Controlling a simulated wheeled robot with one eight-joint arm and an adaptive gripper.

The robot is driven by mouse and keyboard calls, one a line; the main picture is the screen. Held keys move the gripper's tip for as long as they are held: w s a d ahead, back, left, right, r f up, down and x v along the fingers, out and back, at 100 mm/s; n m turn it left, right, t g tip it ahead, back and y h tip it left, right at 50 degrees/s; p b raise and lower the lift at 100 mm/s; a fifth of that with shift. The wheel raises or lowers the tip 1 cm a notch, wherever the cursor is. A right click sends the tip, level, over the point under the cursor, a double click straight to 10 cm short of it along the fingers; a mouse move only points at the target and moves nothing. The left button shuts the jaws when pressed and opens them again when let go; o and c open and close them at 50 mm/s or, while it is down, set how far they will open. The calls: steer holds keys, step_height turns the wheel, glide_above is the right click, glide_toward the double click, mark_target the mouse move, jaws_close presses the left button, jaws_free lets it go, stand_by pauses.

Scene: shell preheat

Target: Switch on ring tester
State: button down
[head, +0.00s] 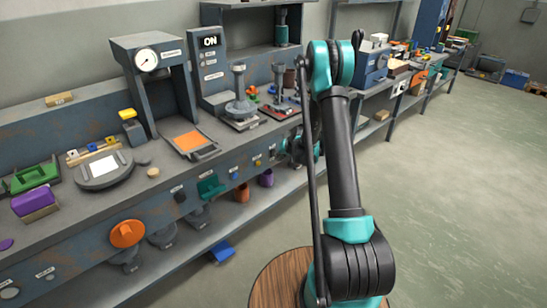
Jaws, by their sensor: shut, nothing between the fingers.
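A tall grey panel (211,72) stands on the bench, with a dark display reading "ON" (210,41) at its top and small labels and controls below. A grey stand (239,100) is just in front of it. I cannot read a name that marks either one as the ring tester. My arm rises in front of the bench on the right and bends at a teal joint. A teal and dark part of it shows low by the bench front. My gripper's fingers cannot be made out; the arm hides that area.
Left of the panel stands a grey frame with a round gauge (147,60) and an orange plate (190,141). A second grey stand (279,85) is to the right. A green tray (34,177) and purple block (34,201) lie far left.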

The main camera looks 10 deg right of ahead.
steer(key=shift+s+d+r, duration=0.15)
steer(key=shift+s+d, duration=0.6)
steer(key=shift+s, duration=0.25)
steer(key=shift+s+d+r, duration=0.15)
steer(key=shift+s+d, duration=0.55)
steer(key=shift+s, duration=0.3)
steer(key=shift+r, duration=0.1)
